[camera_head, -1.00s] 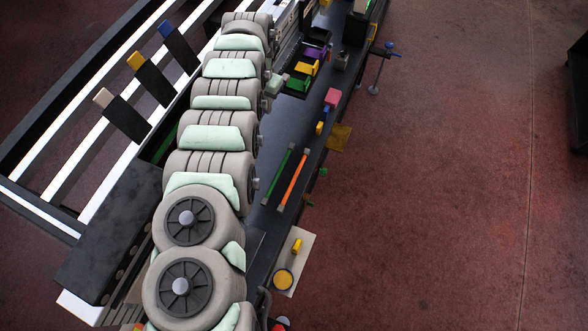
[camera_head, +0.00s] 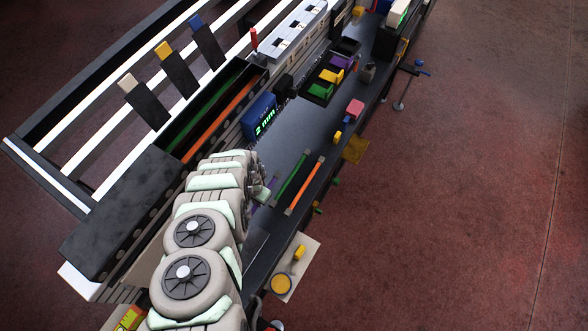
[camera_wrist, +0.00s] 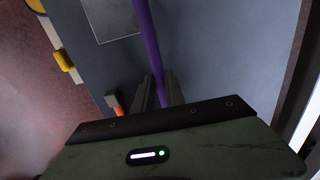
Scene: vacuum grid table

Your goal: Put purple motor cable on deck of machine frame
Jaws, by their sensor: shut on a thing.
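The purple motor cable (camera_wrist: 149,45) is a straight, thin rod in the wrist view. My gripper (camera_wrist: 158,92) is shut on it, and the cable runs from between the fingers to the top edge. The deck of the machine frame (camera_wrist: 215,45) is the dark grey surface behind it. I cannot tell whether the cable touches the deck. In the head view my gripper (camera_head: 263,190) is low at the deck (camera_head: 284,140), left of the green cable (camera_head: 291,178) and orange cable (camera_head: 305,186); a little purple shows by it.
A long trough (camera_head: 205,115) on the left holds green and orange strips. A blue "2 mm" display (camera_head: 259,116) stands beside the deck. A pale plate (camera_head: 297,270) lies near the front.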

